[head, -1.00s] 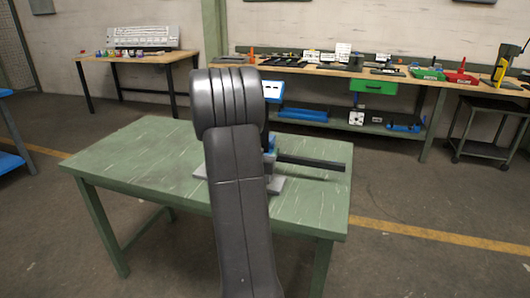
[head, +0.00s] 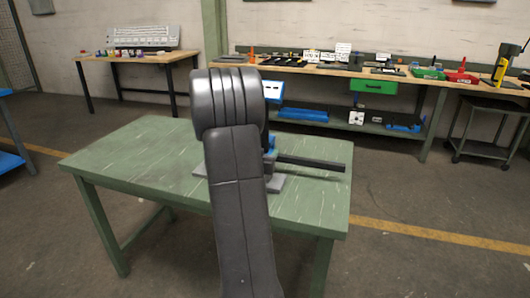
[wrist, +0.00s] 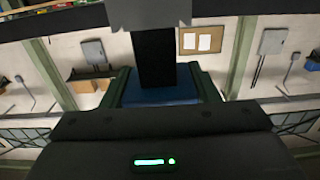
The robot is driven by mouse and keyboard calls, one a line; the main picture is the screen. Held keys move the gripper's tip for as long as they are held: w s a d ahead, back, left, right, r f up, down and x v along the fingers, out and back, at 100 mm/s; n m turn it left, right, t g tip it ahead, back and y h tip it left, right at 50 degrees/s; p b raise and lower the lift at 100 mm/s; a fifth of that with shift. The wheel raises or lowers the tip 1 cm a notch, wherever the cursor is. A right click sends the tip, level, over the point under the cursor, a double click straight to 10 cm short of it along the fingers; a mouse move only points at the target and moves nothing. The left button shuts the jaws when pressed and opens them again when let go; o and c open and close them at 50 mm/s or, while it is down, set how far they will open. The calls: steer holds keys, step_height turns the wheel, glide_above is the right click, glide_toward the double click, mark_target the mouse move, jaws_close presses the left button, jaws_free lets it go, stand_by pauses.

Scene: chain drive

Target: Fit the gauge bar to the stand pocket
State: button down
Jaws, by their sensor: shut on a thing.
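My gripper (wrist: 160,82) is shut on a blue block-like part (wrist: 160,97) in the wrist view. A black bar (wrist: 156,58) stretches from this blue part toward a grey piece (wrist: 150,12) at the top edge; I take the two as the gauge bar and the stand. The bar's far end meets or passes behind the grey piece; I cannot tell whether it is in the pocket. In the head view my arm hides the gripper. A grey base (head: 276,184) shows beside the arm, with a blue part (head: 269,148) and a dark bar (head: 312,164) reaching right above the table.
The green table (head: 130,165) is clear on its left. Behind it stands a long bench (head: 320,70) with bins and tools, a wooden table (head: 130,60) at the back left, and a dark cart (head: 495,105) at the right. Open floor lies around the table.

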steer(key=shift+f+b, duration=0.95)
steer(key=shift+f, duration=0.05)
steer(key=shift+c, duration=2.2)
jaws_free()
steer(key=shift+r, duration=0.1)
steer(key=shift+s+f, duration=0.1)
steer(key=shift+f, duration=0.2)
steer(key=v, duration=1.3)
steer(key=shift+s+r, duration=0.25)
steer(key=shift+s, duration=0.05)
steer(key=shift+w+a, duration=0.1)
steer(key=x, duration=1.3)
steer(key=shift+w+f, duration=0.1)
steer(key=shift+f, duration=0.05)
steer(key=shift+w, duration=0.2)
steer(key=shift+r, duration=0.25)
